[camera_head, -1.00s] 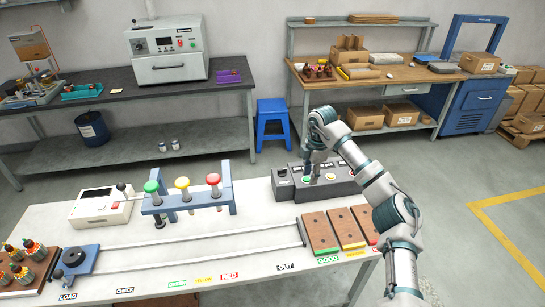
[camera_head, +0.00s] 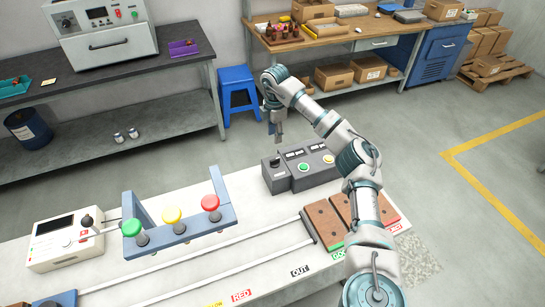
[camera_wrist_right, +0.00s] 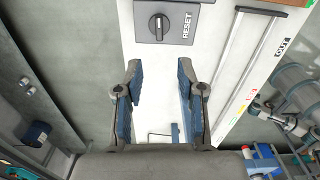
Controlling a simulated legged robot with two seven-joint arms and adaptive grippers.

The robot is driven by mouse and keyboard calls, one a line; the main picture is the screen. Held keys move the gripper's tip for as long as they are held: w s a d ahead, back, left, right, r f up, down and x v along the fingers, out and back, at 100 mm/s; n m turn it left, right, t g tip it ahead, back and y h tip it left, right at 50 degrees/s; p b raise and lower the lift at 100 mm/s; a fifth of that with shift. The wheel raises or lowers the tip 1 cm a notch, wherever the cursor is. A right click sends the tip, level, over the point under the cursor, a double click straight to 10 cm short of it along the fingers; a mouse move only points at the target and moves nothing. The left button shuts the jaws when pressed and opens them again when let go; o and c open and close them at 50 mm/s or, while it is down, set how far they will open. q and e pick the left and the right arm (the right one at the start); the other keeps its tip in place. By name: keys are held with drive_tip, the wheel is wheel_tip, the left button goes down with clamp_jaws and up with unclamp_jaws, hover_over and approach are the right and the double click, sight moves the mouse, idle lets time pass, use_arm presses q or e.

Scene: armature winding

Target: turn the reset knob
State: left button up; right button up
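The reset knob (camera_wrist_right: 159,27) is a black round knob with a pale pointer line, on a grey plate marked RESET at the top of the right wrist view. In the head view, the knob (camera_head: 275,161) sits on the small left section of the dark control box (camera_head: 318,170). My right gripper (camera_wrist_right: 158,92) is open and empty, its two blue-padded fingers apart below the knob in the wrist view. In the head view, my right gripper (camera_head: 277,138) points down just above the knob's section, not visibly touching it. My left gripper is not in view.
A green and a yellow button (camera_head: 328,159) are on the same box. A blue stand (camera_head: 180,232) with green, yellow and red knobs stands left on the white table. Wooden blocks (camera_head: 326,222) lie in front, beside two pale rails. A blue stool (camera_head: 238,90) stands behind.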

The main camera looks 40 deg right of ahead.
sight(275, 159)
drive_tip(key=f, duration=0.7)
drive_tip(key=f+b, duration=0.1)
drive_tip(key=f, duration=0.3)
drive_tip(key=shift+d+f, duration=0.25)
drive_tip(key=shift+w+a+f, duration=0.1)
drive_tip(key=shift+a+f, duration=0.05)
drive_tip(key=shift+f, duration=0.55)
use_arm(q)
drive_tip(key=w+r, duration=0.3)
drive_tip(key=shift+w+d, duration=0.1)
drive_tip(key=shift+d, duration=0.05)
use_arm(e)
clamp_jaws()
